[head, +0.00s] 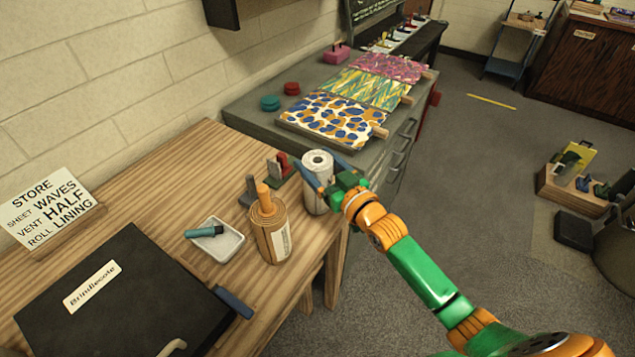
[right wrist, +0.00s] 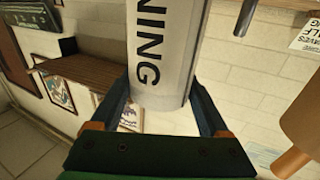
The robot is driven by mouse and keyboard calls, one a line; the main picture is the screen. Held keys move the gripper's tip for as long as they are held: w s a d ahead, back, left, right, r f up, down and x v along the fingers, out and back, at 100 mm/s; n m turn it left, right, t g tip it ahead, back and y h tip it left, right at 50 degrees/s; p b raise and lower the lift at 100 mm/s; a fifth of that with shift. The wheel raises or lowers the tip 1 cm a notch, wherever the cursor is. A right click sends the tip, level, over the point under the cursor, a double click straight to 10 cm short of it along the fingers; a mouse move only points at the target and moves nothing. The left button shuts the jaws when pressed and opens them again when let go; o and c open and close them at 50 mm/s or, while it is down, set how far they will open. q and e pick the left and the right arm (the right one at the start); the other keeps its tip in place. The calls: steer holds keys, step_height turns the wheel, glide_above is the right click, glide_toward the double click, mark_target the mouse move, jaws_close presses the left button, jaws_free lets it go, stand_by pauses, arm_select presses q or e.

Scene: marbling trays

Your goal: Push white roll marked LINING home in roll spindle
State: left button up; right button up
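The white roll (head: 316,197) stands upright near the table's right edge in the head view, with a dark hole in its top. In the right wrist view the white roll (right wrist: 165,45) shows the letters NING. My right gripper (head: 318,168) has its blue fingers on both sides of the roll near its top end, close against it. I cannot make out a spindle under or inside the roll, nor whether its bottom touches the table. My left gripper is not in view.
A brown roll with an orange peg (head: 266,228) stands just left of the white roll. Grey and red uprights (head: 277,167) stand behind. A white tray (head: 220,247), a black case (head: 140,300) and a sign (head: 50,208) are further left. A grey cabinet (head: 245,107) adjoins the table.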

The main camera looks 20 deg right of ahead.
jaws_close()
steer(key=shift+r, duration=0.1)
